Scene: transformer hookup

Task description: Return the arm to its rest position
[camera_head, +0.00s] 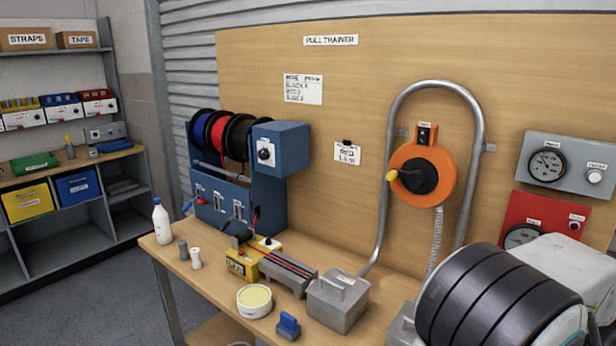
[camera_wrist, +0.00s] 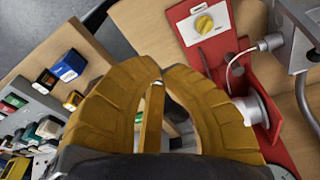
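My gripper (camera_wrist: 162,76) fills the lower middle of the wrist view, with two thick ochre fingers curving inward. Their tips come together and look closed. A thin yellowish strip shows in the gap below the tips; I cannot tell whether it is between the fingers or lies behind them. In the head view I cannot make out the gripper's fingers. A black-banded white body, seemingly part of my arm, fills the lower right corner there, above the workbench (camera_head: 213,293).
In the wrist view a red panel with a yellow knob (camera_wrist: 204,24) and a grey pipe are close on the right. The bench holds a yellow-and-black device (camera_head: 243,264), a grey block (camera_head: 338,300), a tub (camera_head: 254,301) and a white bottle (camera_head: 161,222). An orange reel (camera_head: 440,178) hangs behind.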

